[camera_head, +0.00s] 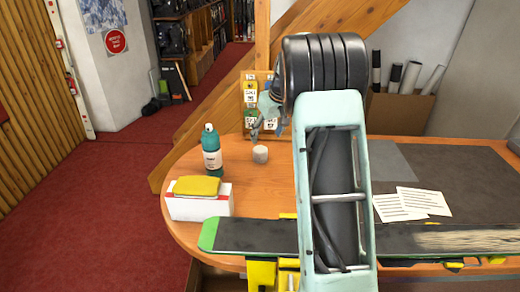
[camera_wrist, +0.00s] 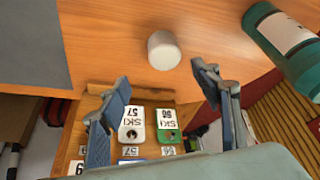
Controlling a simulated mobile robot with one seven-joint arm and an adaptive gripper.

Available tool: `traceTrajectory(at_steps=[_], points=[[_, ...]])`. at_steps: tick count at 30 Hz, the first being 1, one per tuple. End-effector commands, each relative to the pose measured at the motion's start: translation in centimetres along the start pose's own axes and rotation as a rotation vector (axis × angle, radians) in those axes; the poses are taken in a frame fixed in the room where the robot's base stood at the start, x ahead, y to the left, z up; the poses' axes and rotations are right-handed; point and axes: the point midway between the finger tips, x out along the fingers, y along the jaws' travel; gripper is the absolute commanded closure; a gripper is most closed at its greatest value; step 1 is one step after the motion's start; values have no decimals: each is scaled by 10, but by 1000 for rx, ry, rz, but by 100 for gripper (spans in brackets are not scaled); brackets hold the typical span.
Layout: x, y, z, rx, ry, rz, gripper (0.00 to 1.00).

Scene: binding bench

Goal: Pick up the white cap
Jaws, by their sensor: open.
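The white cap (camera_head: 260,154) is a small, short cylinder standing on the wooden bench, to the right of the green bottle. It also shows in the wrist view (camera_wrist: 163,50), beyond my fingertips and roughly between them sideways. My gripper (camera_head: 264,126) is open and empty, just above and behind the cap in the head view. In the wrist view my gripper (camera_wrist: 160,80) has its two fingers spread wide apart, and neither touches the cap. My arm hides part of the bench to the right.
A green bottle (camera_head: 212,152) with a white label stands close left of the cap. A white box (camera_head: 198,207) with a yellow cloth (camera_head: 197,186) sits nearer the front. A board of SKI tags (camera_head: 250,97) stands behind. A ski (camera_head: 255,236) lies along the front.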

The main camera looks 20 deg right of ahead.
Motion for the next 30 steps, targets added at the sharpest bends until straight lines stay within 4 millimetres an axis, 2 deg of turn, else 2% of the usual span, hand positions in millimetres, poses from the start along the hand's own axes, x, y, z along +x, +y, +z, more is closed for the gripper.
traceTrajectory(at_steps=[6, 14, 21, 30], points=[[35, -1, 0, 1, -2, -1, 42], [56, -4, 0, 0, -1, 0, 42], [89, -9, 0, 1, -1, 1, 42], [98, -8, -1, 1, 3, 2, 42]])
